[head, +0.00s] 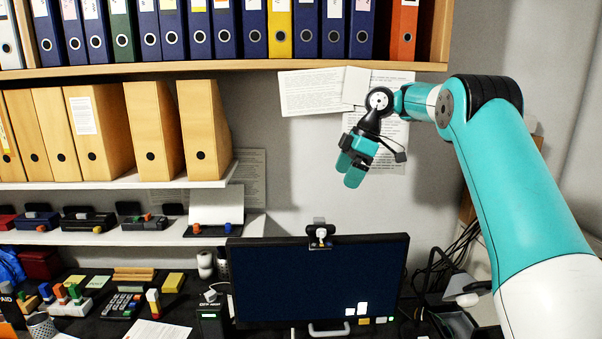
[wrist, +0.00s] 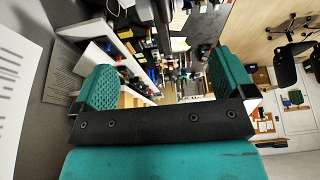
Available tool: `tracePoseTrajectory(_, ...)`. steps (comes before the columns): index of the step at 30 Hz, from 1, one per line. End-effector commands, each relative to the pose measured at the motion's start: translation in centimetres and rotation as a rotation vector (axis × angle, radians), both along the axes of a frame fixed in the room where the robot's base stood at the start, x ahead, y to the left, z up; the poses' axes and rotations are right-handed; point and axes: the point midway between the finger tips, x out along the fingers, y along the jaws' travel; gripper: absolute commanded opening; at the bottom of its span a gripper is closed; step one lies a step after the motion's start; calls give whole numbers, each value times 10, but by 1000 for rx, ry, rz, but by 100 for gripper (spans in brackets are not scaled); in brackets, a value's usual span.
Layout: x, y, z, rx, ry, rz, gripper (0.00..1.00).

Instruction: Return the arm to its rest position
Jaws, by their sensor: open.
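My gripper (head: 354,165) hangs in the air in front of the grey wall, above the dark monitor (head: 318,280) and to the right of the shelves. Its teal fingers point down and to the left in the head view. In the wrist view my gripper (wrist: 163,90) shows its two teal padded fingers wide apart, with nothing between them. My arm reaches in from the right, bent at the elbow. Nothing is held.
The upper shelf (head: 230,66) carries a row of binders. Wooden magazine files (head: 205,130) stand on the shelf below. Papers (head: 310,92) hang on the wall behind my gripper. The desk at lower left is crowded with stationery, including a calculator (head: 122,305). Cables (head: 440,265) lie right of the monitor.

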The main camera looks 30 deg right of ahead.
Motion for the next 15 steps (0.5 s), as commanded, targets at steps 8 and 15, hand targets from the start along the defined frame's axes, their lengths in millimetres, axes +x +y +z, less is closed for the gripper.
tracePoseTrajectory(8, -5, 27, 2, 20, 16, -18, 100)
tracePoseTrajectory(15, -69, 160, 0, 97, 130, -152, 100)
